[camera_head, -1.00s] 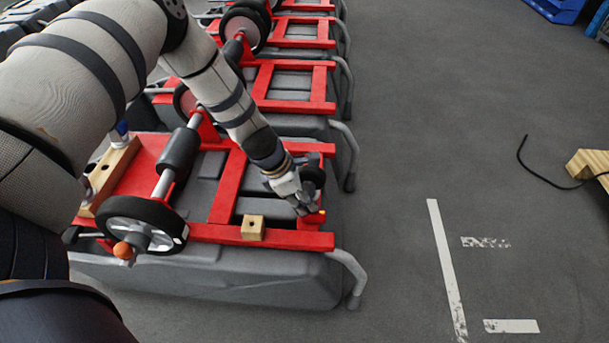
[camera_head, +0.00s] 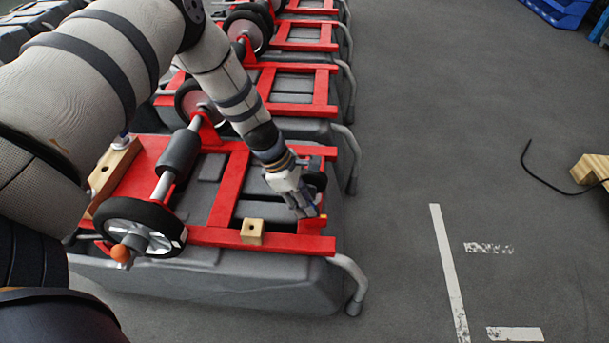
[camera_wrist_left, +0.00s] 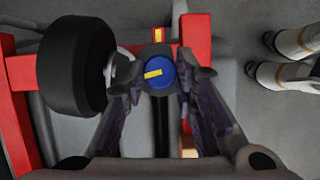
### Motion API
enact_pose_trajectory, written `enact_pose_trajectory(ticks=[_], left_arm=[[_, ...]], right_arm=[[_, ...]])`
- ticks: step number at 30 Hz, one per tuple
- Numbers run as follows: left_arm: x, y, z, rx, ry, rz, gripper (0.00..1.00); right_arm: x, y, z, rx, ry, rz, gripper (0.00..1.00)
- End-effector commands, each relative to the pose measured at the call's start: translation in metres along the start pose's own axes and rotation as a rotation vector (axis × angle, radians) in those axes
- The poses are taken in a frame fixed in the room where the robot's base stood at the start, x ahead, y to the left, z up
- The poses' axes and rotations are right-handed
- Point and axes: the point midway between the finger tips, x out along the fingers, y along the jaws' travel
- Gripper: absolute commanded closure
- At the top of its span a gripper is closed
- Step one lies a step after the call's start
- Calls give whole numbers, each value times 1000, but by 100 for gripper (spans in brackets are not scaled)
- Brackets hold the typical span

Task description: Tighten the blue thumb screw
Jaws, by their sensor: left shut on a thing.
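The blue thumb screw (camera_wrist_left: 158,75) shows in the left wrist view as a round blue knob with a yellow bar across it, the bar lying nearly level with a slight tilt. A yellow mark (camera_wrist_left: 158,35) sits on the red frame just above it. My left gripper (camera_wrist_left: 160,72) is shut on the thumb screw, with a fingertip on each side. In the head view my left gripper (camera_head: 305,208) reaches down to the right end of the nearest red frame (camera_head: 290,243) and hides the screw. My right gripper is not in view.
A black caster wheel (camera_wrist_left: 75,65) stands left of the screw. A wooden block (camera_head: 252,231) sits on the frame's near bar, and a larger one (camera_head: 115,175) is at the left.

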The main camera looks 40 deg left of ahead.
Motion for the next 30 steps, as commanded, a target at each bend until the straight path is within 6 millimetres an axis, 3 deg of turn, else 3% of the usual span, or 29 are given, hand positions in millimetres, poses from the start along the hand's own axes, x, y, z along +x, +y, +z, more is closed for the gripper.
enact_pose_trajectory(ticks=[4, 5, 7, 22, 30], left_arm=[[-2, 2, 1, 0, -1, 4, 100], [-2, 2, 1, 0, -1, 4, 68], [-2, 2, 1, 0, -1, 4, 54], [-2, 1, 0, -53, -1, 26, 54], [-2, -6, 3, -581, -6, 238, 54]], right_arm=[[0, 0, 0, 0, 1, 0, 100], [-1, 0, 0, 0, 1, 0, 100], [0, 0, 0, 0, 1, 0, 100], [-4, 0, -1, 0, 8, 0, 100], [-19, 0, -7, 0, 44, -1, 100]])
